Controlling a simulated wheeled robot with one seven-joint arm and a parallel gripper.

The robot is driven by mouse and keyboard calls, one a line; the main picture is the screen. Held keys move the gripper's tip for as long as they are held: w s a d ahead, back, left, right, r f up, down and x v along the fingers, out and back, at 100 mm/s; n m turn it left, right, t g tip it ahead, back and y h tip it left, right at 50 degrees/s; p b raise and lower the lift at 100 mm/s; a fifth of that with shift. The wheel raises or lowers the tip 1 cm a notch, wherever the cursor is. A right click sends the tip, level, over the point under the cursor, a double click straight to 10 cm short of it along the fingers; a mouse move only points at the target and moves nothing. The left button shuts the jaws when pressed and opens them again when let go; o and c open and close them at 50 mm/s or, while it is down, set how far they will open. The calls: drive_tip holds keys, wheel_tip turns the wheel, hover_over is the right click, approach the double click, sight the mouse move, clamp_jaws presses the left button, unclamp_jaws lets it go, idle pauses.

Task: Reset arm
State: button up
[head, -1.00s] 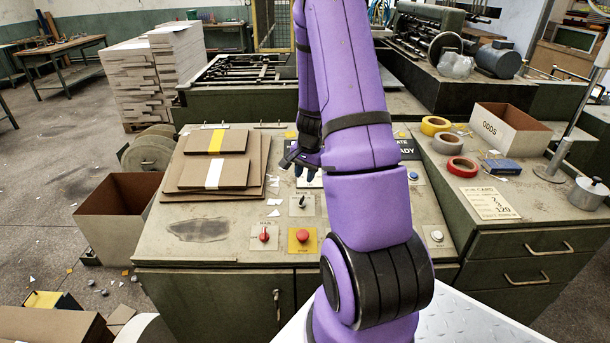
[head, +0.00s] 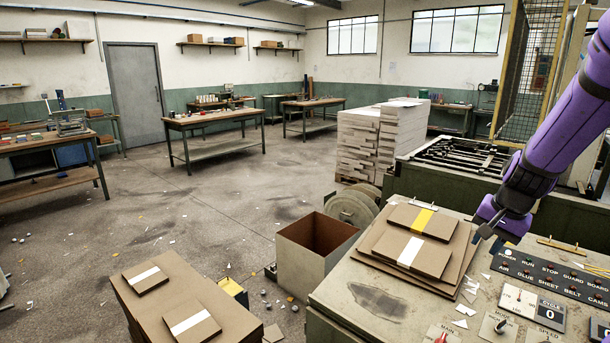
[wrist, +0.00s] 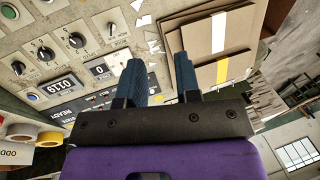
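My purple arm reaches in from the right edge of the head view. My gripper (head: 490,235) hangs over the control desk (head: 335,300), just right of a stack of brown board (head: 385,258). In the wrist view, my gripper's two blue-grey fingers (wrist: 160,75) stand apart with nothing between them. The panel with knobs (wrist: 60,45) and a counter display lies beyond the fingers. Two banded board packs, one with a yellow band (head: 422,220) and one with a white band (head: 410,252), lie on the stack. No contact between fingers and boards is visible.
An open cardboard box (head: 310,262) stands on the floor left of the desk. Two white-banded packs (head: 190,317) lie on brown cardboard at the front. A tall pallet of grey board (head: 375,140) stands behind. Open floor (head: 120,235) with scattered scraps lies to the left.

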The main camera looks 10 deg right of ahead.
drive_tip(key=s+a+r+n+t, duration=0.1)
drive_tip(key=s+a+r+n, duration=0.6)
drive_tip(key=a+r, duration=0.5)
drive_tip(key=s+a+r+n, duration=0.1)
drive_tip(key=s+a+r, duration=0.1)
drive_tip(key=s, duration=0.4)
drive_tip(key=s+a+r+n+t, duration=0.1)
drive_tip(key=s+a+r+n, duration=0.1)
drive_tip(key=s, duration=0.4)
drive_tip(key=shift+a+r+h, duration=0.15)
drive_tip(key=shift+a+h, duration=0.15)
drive_tip(key=shift+a, duration=0.55)
